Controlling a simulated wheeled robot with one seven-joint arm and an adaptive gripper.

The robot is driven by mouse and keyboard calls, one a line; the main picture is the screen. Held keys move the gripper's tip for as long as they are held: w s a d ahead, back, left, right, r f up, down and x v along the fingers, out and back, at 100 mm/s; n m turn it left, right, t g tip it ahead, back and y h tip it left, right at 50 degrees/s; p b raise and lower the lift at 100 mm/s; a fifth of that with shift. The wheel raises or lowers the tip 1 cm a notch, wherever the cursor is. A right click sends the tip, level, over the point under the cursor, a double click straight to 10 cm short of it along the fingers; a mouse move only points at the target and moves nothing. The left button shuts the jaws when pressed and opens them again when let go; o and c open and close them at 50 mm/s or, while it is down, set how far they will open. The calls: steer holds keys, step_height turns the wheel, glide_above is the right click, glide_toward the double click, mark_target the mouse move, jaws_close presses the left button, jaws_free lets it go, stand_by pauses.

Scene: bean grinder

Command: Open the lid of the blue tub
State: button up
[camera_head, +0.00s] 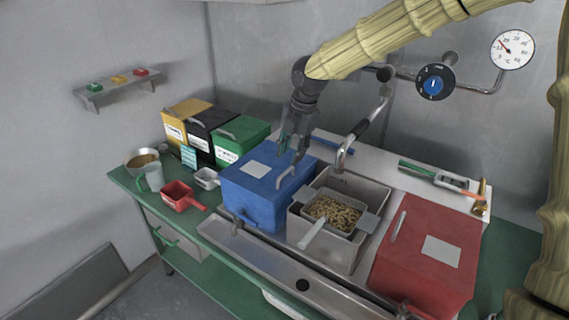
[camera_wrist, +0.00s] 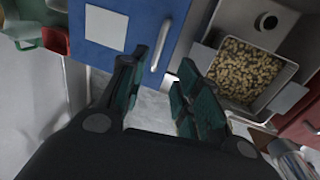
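The blue tub (camera_head: 255,205) stands on the counter left of the steel basin, with its lid closed. Its lid has a pale square label (camera_head: 258,170) and a pale bar handle (camera_head: 287,180) near the right edge. The handle (camera_wrist: 162,45) and blue lid (camera_wrist: 135,50) also show in the wrist view. My gripper (camera_head: 291,152) is over the lid, close to the handle. In the wrist view my gripper (camera_wrist: 155,90) is open, with nothing between its fingers. The handle lies just beyond the gap, nearer the left finger; contact cannot be told.
A steel basin (camera_head: 375,190) right of the tub holds a basket of beans (camera_head: 335,213), with a bent pipe (camera_head: 362,130) above. A red tub (camera_head: 425,265) stands further right. Yellow, black and green bins (camera_head: 240,135) stand behind left. A red scoop (camera_head: 180,194) lies left.

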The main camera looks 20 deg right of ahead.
mark_target(286, 172)
steer(key=x, duration=0.2)
steer(key=w+x, duration=0.1)
steer(key=x, duration=0.2)
steer(key=w+p+x, duration=0.1)
steer(key=x, duration=0.1)
steer(key=shift+f, duration=0.2)
steer(key=shift+s+r, duration=0.15)
steer(key=shift+s, duration=0.35)
steer(key=shift+s+d+r, duration=0.1)
steer(key=shift+s+r, duration=0.45)
steer(key=shift+s, duration=0.3)
steer(key=shift+w+f, duration=0.7)
steer(key=shift+w, duration=0.2)
jaws_close()
steer(key=shift+s+r, duration=0.2)
steer(key=shift+s, duration=0.05)
steer(key=shift+w, duration=0.1)
